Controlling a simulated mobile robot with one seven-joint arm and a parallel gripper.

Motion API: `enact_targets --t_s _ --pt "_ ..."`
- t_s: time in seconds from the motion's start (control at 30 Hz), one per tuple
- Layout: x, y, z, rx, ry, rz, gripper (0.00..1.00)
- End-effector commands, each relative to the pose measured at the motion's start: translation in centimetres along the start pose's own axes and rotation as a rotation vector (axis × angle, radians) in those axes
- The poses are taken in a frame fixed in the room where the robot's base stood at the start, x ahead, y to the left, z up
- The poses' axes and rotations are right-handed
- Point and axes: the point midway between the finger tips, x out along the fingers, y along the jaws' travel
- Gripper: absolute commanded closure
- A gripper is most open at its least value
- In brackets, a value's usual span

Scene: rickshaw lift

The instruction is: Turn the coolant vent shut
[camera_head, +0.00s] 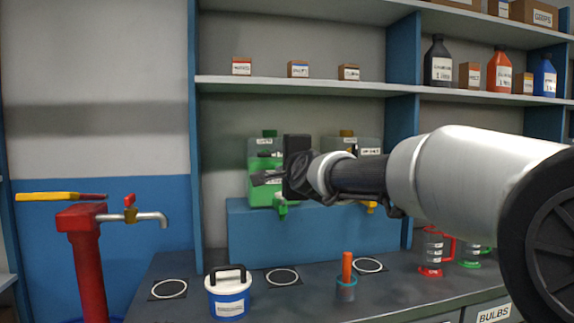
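A green coolant container (258,192) stands on the blue raised bench at the back, with a dark green cap (269,133) on top and a green tap (281,208) low on its front. My gripper (262,178) is in front of this container, reaching in from the right with its fingers pointing left. The fingers overlap the container in the picture; I cannot tell whether they touch it. The gripper's dark body hides the container's right side. No vent can be clearly made out, and its setting cannot be told. The finger gap is too small to read.
A second container (369,146) with a yellow tap stands to the right, partly behind my arm. On the counter are a blue-white tub (229,299), an orange-handled tool in a cup (347,285) and red and green jugs. A red post with a tap (147,217) stands left.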

Motion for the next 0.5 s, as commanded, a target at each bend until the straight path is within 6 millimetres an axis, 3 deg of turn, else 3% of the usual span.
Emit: enact_targets --t_s 0.17,0.3,0.5 --pt "-2.1 0.2 -0.2 -0.007 0.006 0.003 0.70" --pt "-3.4 -0.8 -0.4 -0.008 0.013 -0.001 0.70" --pt "-4.5 -0.3 -0.1 -0.004 0.006 0.000 0.70"
